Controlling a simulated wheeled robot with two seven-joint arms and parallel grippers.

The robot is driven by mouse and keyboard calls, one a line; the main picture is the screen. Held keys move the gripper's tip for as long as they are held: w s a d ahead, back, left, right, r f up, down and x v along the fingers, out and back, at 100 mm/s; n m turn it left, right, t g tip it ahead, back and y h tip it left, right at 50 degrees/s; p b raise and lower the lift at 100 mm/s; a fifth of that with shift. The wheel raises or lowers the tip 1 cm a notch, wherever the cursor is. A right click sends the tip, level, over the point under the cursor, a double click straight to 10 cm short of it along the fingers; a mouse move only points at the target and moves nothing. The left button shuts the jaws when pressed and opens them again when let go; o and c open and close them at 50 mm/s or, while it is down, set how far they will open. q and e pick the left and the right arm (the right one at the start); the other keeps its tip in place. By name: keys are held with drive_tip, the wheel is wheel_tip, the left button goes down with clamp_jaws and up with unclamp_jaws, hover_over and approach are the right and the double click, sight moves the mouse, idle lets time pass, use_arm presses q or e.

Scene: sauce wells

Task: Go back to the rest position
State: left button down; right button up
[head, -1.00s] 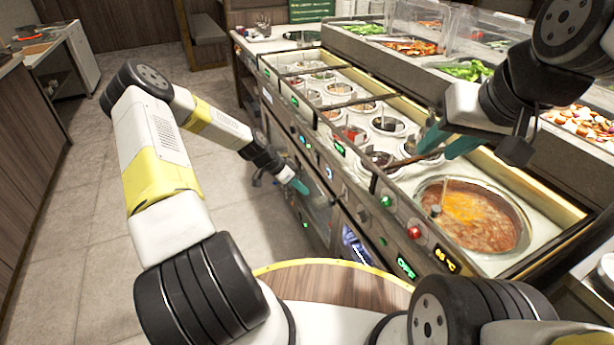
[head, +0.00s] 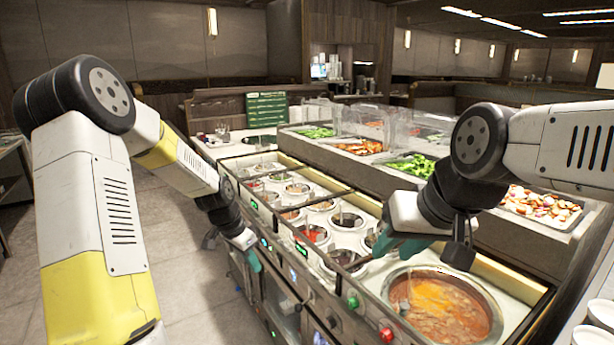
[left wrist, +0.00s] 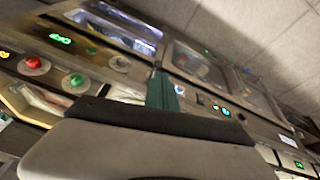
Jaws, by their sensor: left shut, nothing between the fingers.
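My left gripper (head: 252,259) hangs in front of the counter's front panel at the left, below the sauce wells. Its teal fingers are shut with nothing between them. In the left wrist view the teal fingers (left wrist: 162,92) are together beside the panel with its buttons and displays. My right gripper (head: 397,247) is over the sauce-well counter, just behind the large soup well (head: 440,306). Its teal fingers appear apart, with nothing seen between them. Part of it is hidden by its own wrist.
Small sauce wells (head: 313,234) with utensils run along the counter. Behind them is a raised bar with greens (head: 413,166) and chopped food (head: 540,204) behind clear guards. A green menu board (head: 267,109) stands at the back. Open tiled floor (head: 190,285) lies at the left.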

use_arm(q)
drive_tip(key=s+r+n+t+y, duration=0.1)
drive_tip(key=s+r, duration=0.2)
drive_tip(key=r, duration=0.3)
drive_tip(key=s+r+n+y, duration=0.1)
drive_tip(key=s+r, duration=0.2)
drive_tip(key=r, duration=0.2)
drive_tip(key=s+r+n+t, duration=0.1)
drive_tip(key=s+r+n, duration=0.2)
drive_tip(key=s+r, duration=0.3)
drive_tip(key=s+r+n+t+h, duration=0.1)
drive_tip(key=s+r, duration=0.5)
drive_tip(key=s, duration=0.7)
drive_tip(key=shift+s+d+n+t, duration=0.2)
drive_tip(key=shift+d+n+t, duration=0.3)
drive_tip(key=shift+n, duration=0.6)
drive_tip(key=shift+a, duration=0.1)
